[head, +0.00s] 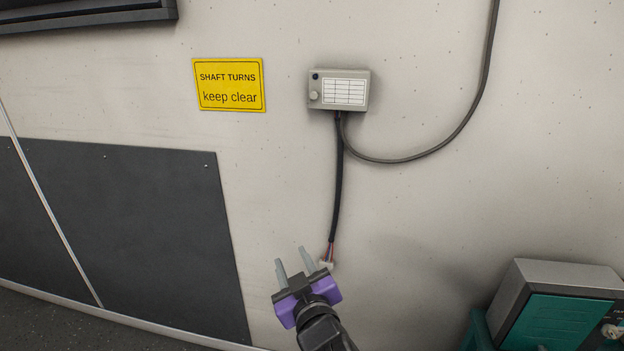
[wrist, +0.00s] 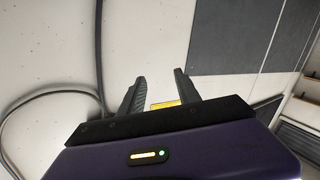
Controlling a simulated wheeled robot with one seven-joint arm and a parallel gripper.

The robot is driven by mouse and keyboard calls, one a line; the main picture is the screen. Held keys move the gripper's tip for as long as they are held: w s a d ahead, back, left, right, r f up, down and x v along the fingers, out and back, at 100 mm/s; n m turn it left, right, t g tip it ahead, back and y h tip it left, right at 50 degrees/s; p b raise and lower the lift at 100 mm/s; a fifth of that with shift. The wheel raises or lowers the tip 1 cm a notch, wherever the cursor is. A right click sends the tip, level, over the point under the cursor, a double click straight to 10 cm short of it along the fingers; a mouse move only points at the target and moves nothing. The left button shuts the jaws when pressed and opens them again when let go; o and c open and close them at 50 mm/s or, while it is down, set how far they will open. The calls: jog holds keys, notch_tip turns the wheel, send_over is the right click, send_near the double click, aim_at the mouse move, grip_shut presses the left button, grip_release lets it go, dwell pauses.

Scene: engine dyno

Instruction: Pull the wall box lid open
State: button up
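The wall box (head: 318,104) is a small grey box on the pale wall, right of the yellow sign in the head view. Nothing is between the fingers. The fingers also show in the wrist view (wrist: 160,88), apart and empty. The box itself cannot be made out in the wrist view.
A dark cable (head: 338,180) hangs from the box to a white connector near my gripper. A grey cable (head: 465,120) loops right and up. A yellow sign (head: 230,85) is at left. A teal and grey unit (head: 565,310) stands lower right.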

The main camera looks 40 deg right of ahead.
jog(key=w+d+r+m+g+h+p, duration=0.1)
jog(key=w+d+r+m+h, duration=0.15)
jog(key=r, duration=0.45)
jog(key=w+d+r+m+h, duration=0.1)
jog(key=w+d+r, duration=0.25)
jog(key=r, duration=0.35)
jog(key=m+g+h+p, duration=0.2)
jog(key=m+g+h, duration=0.1)
jog(key=m+h, duration=0.1)
send_near(314, 95)
jog(key=shift+y, duration=0.25)
jog(key=p+x, duration=0.1)
jog(key=x, duration=0.7)
jog(key=shift+s+r+p, duration=0.1)
jog(key=shift+p, duration=0.2)
grip_shut()
